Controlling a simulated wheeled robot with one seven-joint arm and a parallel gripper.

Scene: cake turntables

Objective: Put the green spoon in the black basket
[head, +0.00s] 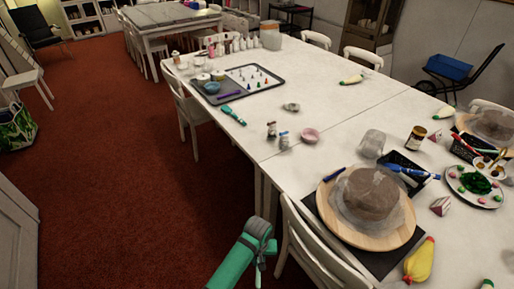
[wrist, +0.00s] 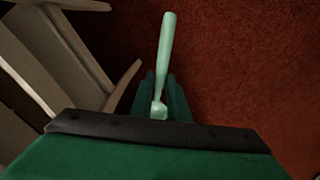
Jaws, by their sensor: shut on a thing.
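The pale green spoon (wrist: 165,50) is in my gripper (wrist: 160,98) in the wrist view, its long rounded end pointing away over the red floor. My gripper is shut on its near end, and that end is partly hidden. In the head view my green arm (head: 238,262) is at the bottom, beside the table's near edge; the fingers and spoon cannot be made out there. A black basket (head: 408,172) stands on the table behind the near cake, with a blue item over it. Another black basket (head: 464,150) is at the far right, with coloured items in it.
A cake on a wooden turntable (head: 330,213) stands between my arm and the nearer basket. A clear cup (head: 371,143) and dark jar (head: 416,138) are close to that basket. A white chair (head: 305,245) is right beside my arm; it also shows in the wrist view (wrist: 62,62).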

